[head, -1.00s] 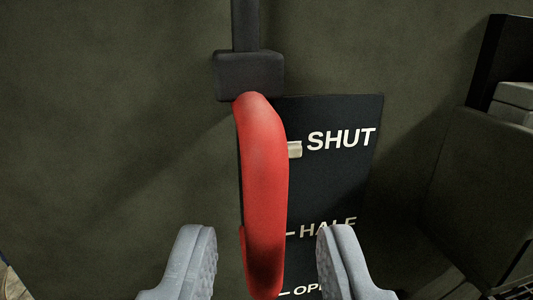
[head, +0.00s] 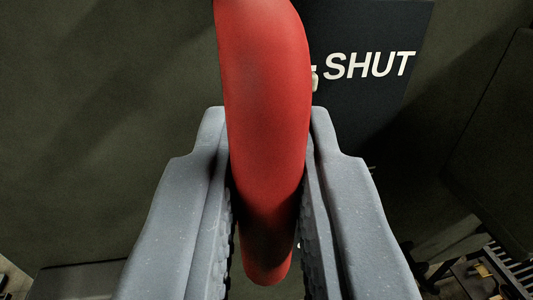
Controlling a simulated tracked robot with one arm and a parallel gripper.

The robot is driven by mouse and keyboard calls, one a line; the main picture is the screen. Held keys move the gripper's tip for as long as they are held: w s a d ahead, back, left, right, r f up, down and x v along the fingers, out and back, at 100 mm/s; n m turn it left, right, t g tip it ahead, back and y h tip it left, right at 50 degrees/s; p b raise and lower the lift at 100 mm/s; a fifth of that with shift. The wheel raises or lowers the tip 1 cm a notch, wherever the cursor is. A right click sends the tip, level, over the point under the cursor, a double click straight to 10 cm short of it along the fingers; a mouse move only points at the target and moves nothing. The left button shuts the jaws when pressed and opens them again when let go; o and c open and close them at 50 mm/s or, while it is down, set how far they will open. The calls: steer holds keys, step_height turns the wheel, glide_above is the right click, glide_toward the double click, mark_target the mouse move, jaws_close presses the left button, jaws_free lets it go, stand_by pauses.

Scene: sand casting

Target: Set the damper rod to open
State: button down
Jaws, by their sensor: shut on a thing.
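The red handle (head: 265,90) of the damper rod fills the middle of the head view, running from the top edge down between my fingers. My gripper (head: 268,200) is shut on the red handle, one grey finger on each side of it. A black label plate (head: 365,110) is behind the handle to the right. Its word SHUT (head: 368,66) is readable, with a small pale pointer (head: 314,78) just left of it, beside the handle. The lower part of the plate is hidden by my right finger. The rod above the handle is out of view.
A dark olive wall (head: 110,110) stands behind, bare on the left. A dark boxy panel (head: 495,150) is at the right. A slatted grate (head: 490,270) with small yellowish bits shows at the lower right.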

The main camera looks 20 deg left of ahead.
step_height(320, 180, down, 15)
steer(key=b, duration=1.4)
steer(key=shift+w, duration=0.1)
steer(key=c, duration=1.5)
jaws_free()
steer(key=shift+d, duration=0.1)
steer(key=shift+r, duration=0.1)
steer(key=shift+s+b, duration=0.2)
steer(key=shift+b, duration=0.1)
steer(key=b+v, duration=0.5)
steer(key=v, duration=0.8)
steer(key=shift+s, duration=0.25)
